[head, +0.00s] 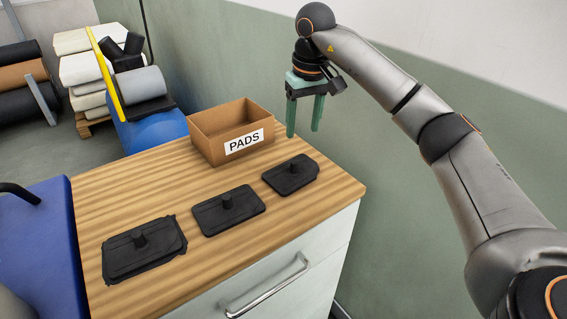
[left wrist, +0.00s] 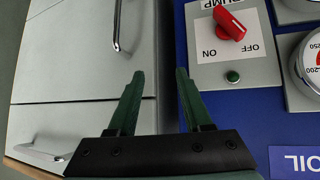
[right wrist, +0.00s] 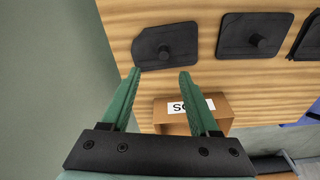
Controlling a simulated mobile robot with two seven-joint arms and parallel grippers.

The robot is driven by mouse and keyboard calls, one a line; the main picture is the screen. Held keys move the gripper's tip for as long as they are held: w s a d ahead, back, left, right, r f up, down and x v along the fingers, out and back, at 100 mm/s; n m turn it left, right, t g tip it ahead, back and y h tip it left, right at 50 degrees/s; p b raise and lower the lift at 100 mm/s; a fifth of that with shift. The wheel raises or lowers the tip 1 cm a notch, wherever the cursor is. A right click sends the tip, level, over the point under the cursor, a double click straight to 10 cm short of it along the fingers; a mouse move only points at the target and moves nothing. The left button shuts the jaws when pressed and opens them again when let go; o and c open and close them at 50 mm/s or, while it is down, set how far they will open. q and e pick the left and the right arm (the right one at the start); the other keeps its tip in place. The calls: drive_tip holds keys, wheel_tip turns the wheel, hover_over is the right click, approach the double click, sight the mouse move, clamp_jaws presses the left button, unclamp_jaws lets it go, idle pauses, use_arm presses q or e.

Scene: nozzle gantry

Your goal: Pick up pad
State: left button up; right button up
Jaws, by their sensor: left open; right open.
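Three flat black pads, each with a short round knob on top, lie in a slanting row on the wooden counter: a left pad (head: 143,251), a middle pad (head: 228,212) and a right pad (head: 292,177). In the right wrist view the right pad (right wrist: 165,47) is nearest the fingers, beside the middle pad (right wrist: 255,36). My right gripper (head: 303,131) is open and empty, raised near the back right of the counter, right of the box. My left gripper (left wrist: 159,72) is open and empty, seen only in the left wrist view, near a blue panel.
A brown open box (head: 200,135) labelled PADS stands at the counter's back. The wooden counter (head: 110,206) is bare around the pads, above a cabinet with a metal handle (head: 270,290). The blue panel (left wrist: 255,115) carries a red switch (left wrist: 229,23) and gauges. A green wall stands behind.

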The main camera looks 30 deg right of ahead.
hover_over(294, 162)
drive_tip(key=s, duration=0.2)
drive_tip(key=f, duration=0.6)
drive_tip(key=shift+w+d+f, duration=0.1)
drive_tip(key=shift+w+d, duration=0.15)
drive_tip(key=shift+d, duration=0.1)
drive_tip(key=shift+w+a+f, duration=0.1)
drive_tip(key=shift+w+f, duration=0.15)
drive_tip(key=shift+f, duration=0.75)
drive_tip(key=shift+w+a+f, duration=0.1)
drive_tip(key=shift+w+f, duration=0.2)
drive_tip(key=shift+f, duration=0.65)
drive_tip(key=shift+w+a+f, duration=0.1)
drive_tip(key=shift+w+f, duration=0.15)
drive_tip(key=shift+f, duration=0.75)
drive_tip(key=shift+c, duration=0.4)
clamp_jaws()
